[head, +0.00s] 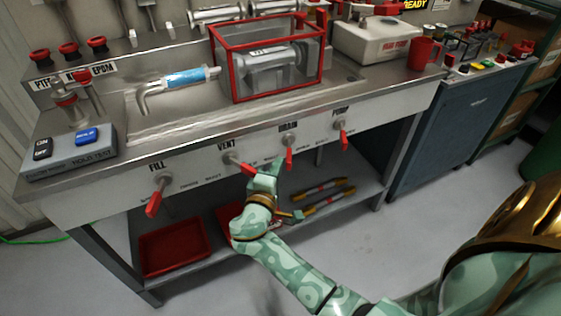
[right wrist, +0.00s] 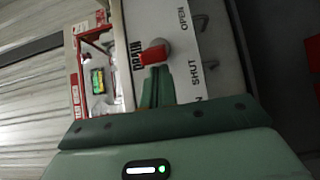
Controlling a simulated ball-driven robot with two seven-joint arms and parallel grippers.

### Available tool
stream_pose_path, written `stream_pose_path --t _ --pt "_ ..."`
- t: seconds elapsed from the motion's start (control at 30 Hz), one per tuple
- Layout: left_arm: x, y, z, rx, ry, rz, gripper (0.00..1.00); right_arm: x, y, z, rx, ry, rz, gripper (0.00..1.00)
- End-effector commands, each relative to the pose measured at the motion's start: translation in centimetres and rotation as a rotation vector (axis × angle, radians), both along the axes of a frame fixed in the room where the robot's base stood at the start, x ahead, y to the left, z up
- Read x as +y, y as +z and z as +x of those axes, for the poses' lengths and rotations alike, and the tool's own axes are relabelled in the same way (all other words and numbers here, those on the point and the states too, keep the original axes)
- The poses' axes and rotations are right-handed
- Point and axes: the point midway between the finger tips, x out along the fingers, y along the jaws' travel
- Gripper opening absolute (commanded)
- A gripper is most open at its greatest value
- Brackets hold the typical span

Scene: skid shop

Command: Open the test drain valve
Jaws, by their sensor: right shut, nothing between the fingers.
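The test drain valve (head: 289,140) sits on the bench's front panel under the DRAIN label. Its red handle (head: 289,158) hangs roughly downward in the head view. The right wrist view shows the red handle (right wrist: 153,55) close up, with OPEN and SHUT printed on the panel beside it. My right gripper (head: 272,170) is just left of and below the handle. Its shut fingers (right wrist: 156,85) end right at the handle in the wrist view, with nothing between them. I cannot tell whether they touch it. My left gripper is not in view.
Fill (head: 162,182) and vent (head: 231,158) valves lie left of the drain, another red-handled valve (head: 341,125) right. A red-framed clear box (head: 235,85) stands on the bench (head: 150,125). Red trays (head: 172,248) and yellow-banded bars (head: 327,197) lie on the lower shelf.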

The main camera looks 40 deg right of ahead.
Motion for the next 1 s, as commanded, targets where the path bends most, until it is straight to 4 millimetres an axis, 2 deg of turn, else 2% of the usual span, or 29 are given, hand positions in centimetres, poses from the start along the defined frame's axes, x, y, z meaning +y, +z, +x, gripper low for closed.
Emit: stream_pose_path --t 0.47,1.0 --pt "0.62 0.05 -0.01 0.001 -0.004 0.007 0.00 0.15 0.01 -0.09 0.000 0.001 0.000 0.00" --pt "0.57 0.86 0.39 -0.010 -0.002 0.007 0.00 -0.44 0.11 -0.85 -0.001 0.088 -0.001 0.00"
